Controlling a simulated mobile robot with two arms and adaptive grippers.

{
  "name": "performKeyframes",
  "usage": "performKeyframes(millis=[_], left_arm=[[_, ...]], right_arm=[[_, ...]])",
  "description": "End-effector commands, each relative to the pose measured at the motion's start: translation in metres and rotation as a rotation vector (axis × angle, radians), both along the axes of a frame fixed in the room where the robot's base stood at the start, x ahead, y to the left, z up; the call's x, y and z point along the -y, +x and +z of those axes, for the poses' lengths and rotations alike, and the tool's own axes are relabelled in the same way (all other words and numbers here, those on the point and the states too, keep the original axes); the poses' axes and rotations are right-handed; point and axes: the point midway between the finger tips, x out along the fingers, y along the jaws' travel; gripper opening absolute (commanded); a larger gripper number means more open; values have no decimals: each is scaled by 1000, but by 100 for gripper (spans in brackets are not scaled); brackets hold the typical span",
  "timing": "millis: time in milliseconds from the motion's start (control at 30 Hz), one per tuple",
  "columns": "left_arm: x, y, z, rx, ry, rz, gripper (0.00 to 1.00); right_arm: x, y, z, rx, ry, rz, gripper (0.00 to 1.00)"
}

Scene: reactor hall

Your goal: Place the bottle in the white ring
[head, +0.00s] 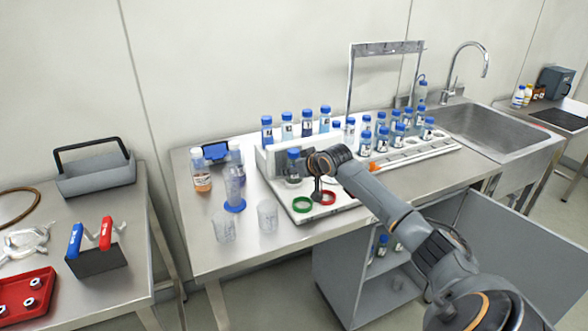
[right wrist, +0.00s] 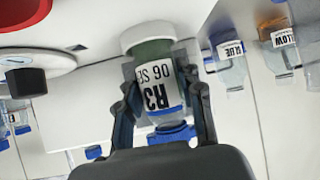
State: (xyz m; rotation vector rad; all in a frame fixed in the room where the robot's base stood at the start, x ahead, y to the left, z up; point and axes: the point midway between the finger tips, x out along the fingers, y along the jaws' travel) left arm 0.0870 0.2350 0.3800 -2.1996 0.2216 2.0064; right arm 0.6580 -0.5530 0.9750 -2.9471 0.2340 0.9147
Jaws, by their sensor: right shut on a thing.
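The bottle (head: 293,164) has a blue cap and stands roughly upright at the left part of the white rack in the head view. In the right wrist view the bottle (right wrist: 158,92), labelled R3, appears upside down with greenish contents. My right gripper (head: 305,163) is shut on it; the fingers (right wrist: 160,95) lie on both sides of the label. The white ring (right wrist: 147,34) is around or against the bottle's base; how deep the base sits in it I cannot tell. In the head view the ring (head: 293,182) shows at the bottle's foot. My left gripper is not in view.
A green ring (head: 302,205) and a red ring (head: 327,198) lie close in front. Several blue-capped bottles (head: 382,138) stand in the rack to the right. Clear beakers (head: 267,215) and a cylinder on a blue base (head: 234,190) stand to the left.

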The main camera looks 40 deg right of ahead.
Motion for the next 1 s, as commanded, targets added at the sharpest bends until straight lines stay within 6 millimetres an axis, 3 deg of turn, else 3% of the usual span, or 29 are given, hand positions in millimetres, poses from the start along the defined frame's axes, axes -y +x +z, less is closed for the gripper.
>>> performKeyframes(millis=[400,433,533,867,1000], left_arm=[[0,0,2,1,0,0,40],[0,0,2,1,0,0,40],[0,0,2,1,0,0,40],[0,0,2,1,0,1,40],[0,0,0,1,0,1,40]], right_arm=[[0,0,-7,2,0,-1,4],[0,0,-7,2,0,-1,41],[0,0,-7,2,-1,-1,60],[0,0,-5,2,-1,-1,60],[1,-9,0,1,-1,-2,60]])
